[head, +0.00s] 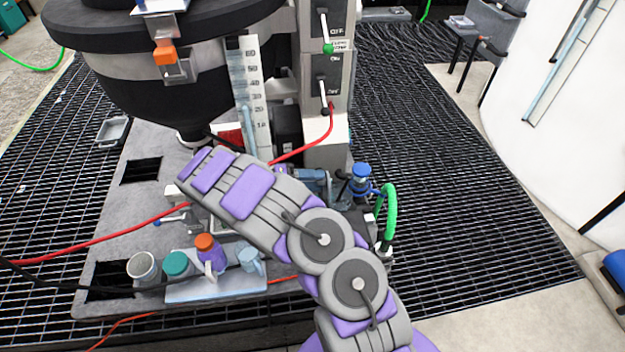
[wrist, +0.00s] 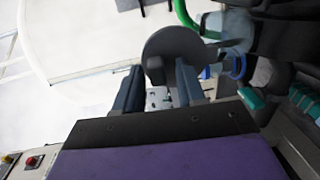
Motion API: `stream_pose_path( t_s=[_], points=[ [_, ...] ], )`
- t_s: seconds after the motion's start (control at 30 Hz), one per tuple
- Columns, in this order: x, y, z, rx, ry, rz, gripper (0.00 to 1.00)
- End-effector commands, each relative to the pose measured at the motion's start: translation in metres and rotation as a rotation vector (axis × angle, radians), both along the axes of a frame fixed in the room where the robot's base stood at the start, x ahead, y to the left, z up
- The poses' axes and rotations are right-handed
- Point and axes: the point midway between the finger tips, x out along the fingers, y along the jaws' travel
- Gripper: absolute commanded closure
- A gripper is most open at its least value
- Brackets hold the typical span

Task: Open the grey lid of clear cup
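In the head view, a pale cup (head: 143,268) with a round grey top stands at the lower left. I cannot tell whether that top is a lid or an open mouth. My gripper is hidden behind my arm in the head view. In the wrist view, my gripper (wrist: 158,88) shows two dark fingers spread apart, with a gap between them. A dark grey disc (wrist: 183,42) with a small block on it appears at the fingertips. I cannot tell whether it is the lid or whether the fingers touch it.
A teal-topped cup (head: 177,264), an orange-topped purple cup (head: 208,252) and a light blue piece (head: 251,262) sit on a pale tray (head: 215,290). Red and black cables cross nearby. A large black vessel (head: 160,95) rises behind. Black grating (head: 460,190) at right is clear.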

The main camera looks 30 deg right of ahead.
Motion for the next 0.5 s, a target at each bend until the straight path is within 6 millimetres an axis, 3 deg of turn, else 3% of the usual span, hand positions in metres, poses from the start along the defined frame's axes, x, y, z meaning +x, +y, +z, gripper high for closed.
stream_pose_path(
  t_s=[0.33, 0.5],
  points=[
    [0.001, 0.002, 0.002, -0.002, 0.000, 0.000, 0.55],
    [0.006, 0.018, 0.004, -0.003, 0.001, 0.001, 0.55]
  ],
)
